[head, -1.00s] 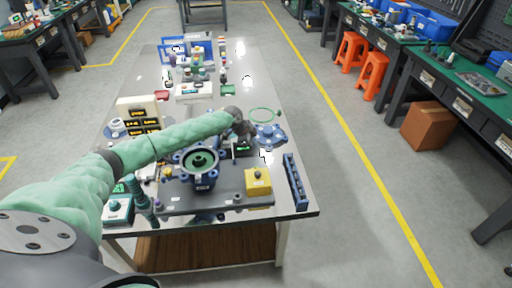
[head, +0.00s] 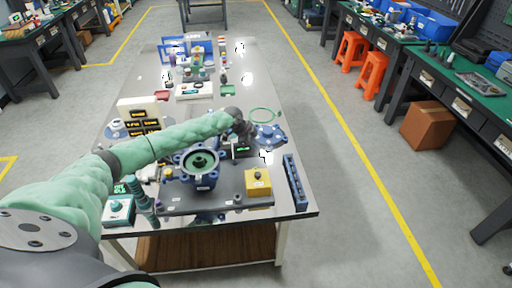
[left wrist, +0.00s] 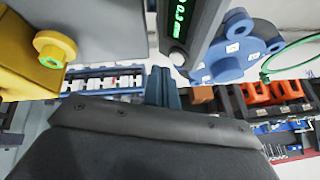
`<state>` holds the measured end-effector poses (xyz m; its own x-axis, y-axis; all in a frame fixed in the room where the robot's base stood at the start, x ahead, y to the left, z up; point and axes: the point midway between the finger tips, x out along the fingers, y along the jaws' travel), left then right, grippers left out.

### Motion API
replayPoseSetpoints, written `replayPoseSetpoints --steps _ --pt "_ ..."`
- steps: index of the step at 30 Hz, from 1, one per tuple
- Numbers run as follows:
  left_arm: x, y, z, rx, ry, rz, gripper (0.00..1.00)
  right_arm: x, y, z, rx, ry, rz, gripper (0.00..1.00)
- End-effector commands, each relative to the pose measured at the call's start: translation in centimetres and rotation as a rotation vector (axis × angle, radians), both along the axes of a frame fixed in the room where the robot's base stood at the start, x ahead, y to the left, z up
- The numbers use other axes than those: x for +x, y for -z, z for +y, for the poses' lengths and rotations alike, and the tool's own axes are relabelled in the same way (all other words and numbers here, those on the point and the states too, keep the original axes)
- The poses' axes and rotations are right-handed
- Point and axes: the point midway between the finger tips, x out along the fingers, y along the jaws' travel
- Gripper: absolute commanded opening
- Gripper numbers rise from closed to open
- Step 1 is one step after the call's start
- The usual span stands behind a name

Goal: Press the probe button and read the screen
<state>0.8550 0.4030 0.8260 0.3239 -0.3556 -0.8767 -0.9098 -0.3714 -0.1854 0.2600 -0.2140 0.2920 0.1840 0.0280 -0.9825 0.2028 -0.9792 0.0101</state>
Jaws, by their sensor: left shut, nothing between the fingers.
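A dark handheld device with a lit green screen (head: 242,149) is beside the blue-grey round housing (head: 200,162). In the left wrist view its screen (left wrist: 180,20) shows green characters, edge-on and too small to read surely. My left gripper (left wrist: 163,88) has its fingers together and empty, close to the device; in the head view it is partly hidden at the end of my green-sleeved arm. Whether it touches anything I cannot tell. A yellow box (head: 258,183) with a button on top stands right of the housing; the wrist view shows its green-centred button (left wrist: 52,50). My right gripper is out of view.
A blue flange cover (head: 268,135) lies right of the device, with a green ring (head: 262,114) behind it. A blue rail of small parts (head: 295,182) runs along the right table edge.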

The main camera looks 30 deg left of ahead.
Motion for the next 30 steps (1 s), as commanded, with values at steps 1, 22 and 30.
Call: replayPoseSetpoints --steps 1,22,30 --pt "-0.1 -0.2 0.0 0.0 0.0 0.0 0.0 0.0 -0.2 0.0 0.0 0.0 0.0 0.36" --pt "-2.7 -3.8 -1.8 0.0 0.001 0.0 0.0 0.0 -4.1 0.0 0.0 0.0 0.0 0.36" --pt "-2.8 -3.7 -1.9 0.0 0.0 0.0 0.0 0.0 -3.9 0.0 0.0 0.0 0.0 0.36"
